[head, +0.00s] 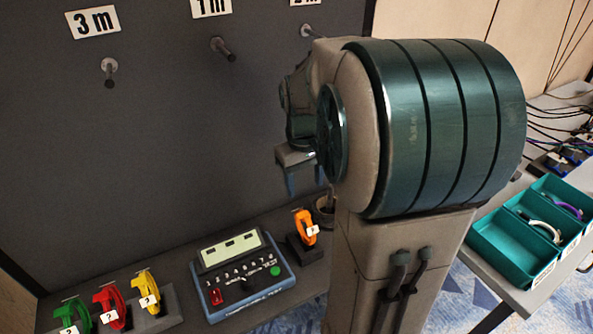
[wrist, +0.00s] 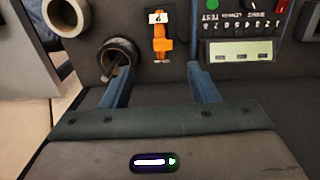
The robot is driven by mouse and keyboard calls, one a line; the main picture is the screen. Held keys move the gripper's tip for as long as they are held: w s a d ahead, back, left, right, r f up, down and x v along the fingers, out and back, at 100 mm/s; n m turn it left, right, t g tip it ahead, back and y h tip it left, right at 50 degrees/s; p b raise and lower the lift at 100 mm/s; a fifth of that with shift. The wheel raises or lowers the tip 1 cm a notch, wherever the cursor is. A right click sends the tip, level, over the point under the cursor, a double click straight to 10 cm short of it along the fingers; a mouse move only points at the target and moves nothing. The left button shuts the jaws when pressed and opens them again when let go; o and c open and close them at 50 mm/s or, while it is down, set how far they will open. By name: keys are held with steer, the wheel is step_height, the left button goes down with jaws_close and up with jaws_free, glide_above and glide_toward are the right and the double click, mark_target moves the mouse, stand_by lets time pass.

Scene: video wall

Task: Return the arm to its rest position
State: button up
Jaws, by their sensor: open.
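My gripper (head: 303,180) hangs in front of the dark wall panel in the head view, left of my large green and beige arm link. Its two blue fingers point down and stand apart, with nothing between them that I hold. In the wrist view my gripper (wrist: 163,92) shows both fingers spread wide.
Pegs (head: 222,48) stick out of the wall. Teal bins (head: 515,249) stand on a right table. A round holder (wrist: 117,57) is near the orange coil.

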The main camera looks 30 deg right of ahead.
steer(key=s+a+t, duration=0.2)
steer(key=s+a, duration=0.9)
steer(key=shift+s+a+r+m+t+p, duration=0.25)
steer(key=shift+s+r+m+t+p, duration=0.05)
steer(key=shift+r+t, duration=0.1)
stand_by(1.2)
steer(key=c, duration=0.4)
